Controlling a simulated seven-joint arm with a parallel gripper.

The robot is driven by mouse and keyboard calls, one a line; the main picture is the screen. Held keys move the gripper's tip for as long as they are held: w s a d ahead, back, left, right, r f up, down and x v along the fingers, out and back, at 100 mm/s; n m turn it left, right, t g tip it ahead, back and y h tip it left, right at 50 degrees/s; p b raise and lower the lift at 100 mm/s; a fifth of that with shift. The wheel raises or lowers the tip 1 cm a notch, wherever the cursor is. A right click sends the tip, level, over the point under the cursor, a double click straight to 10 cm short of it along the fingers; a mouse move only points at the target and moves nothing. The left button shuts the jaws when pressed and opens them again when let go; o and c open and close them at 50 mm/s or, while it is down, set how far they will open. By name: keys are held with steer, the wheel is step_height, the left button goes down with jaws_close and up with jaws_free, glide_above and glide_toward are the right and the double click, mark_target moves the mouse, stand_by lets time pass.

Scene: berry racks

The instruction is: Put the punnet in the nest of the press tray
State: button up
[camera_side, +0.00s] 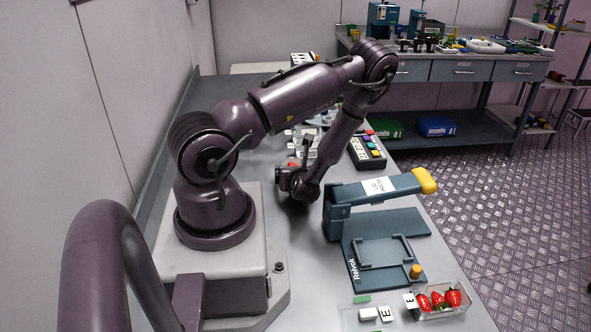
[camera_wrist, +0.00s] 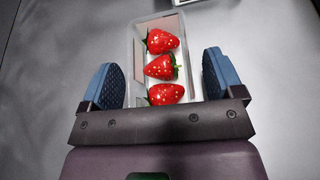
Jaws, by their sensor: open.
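A clear punnet (camera_wrist: 139,60) holding three red strawberries (camera_wrist: 160,67) lies between the fingers of my gripper (camera_wrist: 162,75) in the wrist view. The fingers are open, with a gap on both sides of the punnet. In the side view my gripper (camera_side: 285,180) is low over the bench, and only a bit of red shows behind it; the punnet there is mostly hidden. The press tray (camera_side: 405,222) is blue-grey, with a raised rectangular frame as its nest (camera_side: 385,252). The nest looks empty. The press arm (camera_side: 375,188), with a yellow handle (camera_side: 425,180), is above the tray's back part.
Another clear punnet of strawberries (camera_side: 440,312) stands at the bench's front right, beside small labelled pieces (camera_side: 385,313). An orange knob (camera_side: 415,271) rises at the tray's front corner. A keypad box (camera_side: 366,152) stands behind the press. Bare bench lies between my gripper and the press.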

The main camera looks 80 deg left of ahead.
steer(key=v, duration=0.5)
steer(key=shift+d+r, duration=0.15)
steer(key=shift+r, duration=0.2)
step_height(320, 180, up, 14)
steer(key=w+d+n+g, duration=0.1)
steer(key=d+n+g, duration=0.1)
steer(key=n, duration=0.5)
steer(key=w+d+r+n+t+h, duration=0.2)
steer(key=d+r+n+h, duration=0.7)
steer(key=d, duration=0.6)
steer(key=shift+r+n+t, duration=0.6)
steer(key=shift+r+n, duration=0.1)
steer(key=shift+r, duration=0.1)
steer(key=d+r+t+h, duration=0.1)
steer(key=d+r, duration=0.1)
steer(key=d, duration=0.1)
steer(key=d+r+t+h, duration=0.2)
steer(key=d, duration=0.1)
steer(key=d+r+n+t+h, duration=0.1)
steer(key=d+r, duration=0.1)
steer(key=d, duration=0.1)
steer(key=shift+d+r+t+h, duration=0.1)
steer(key=shift+r+t+h, duration=0.2)
steer(key=shift+t, duration=0.1)
steer(key=shift+c, duration=0.4)
steer(key=shift+f, duration=0.1)
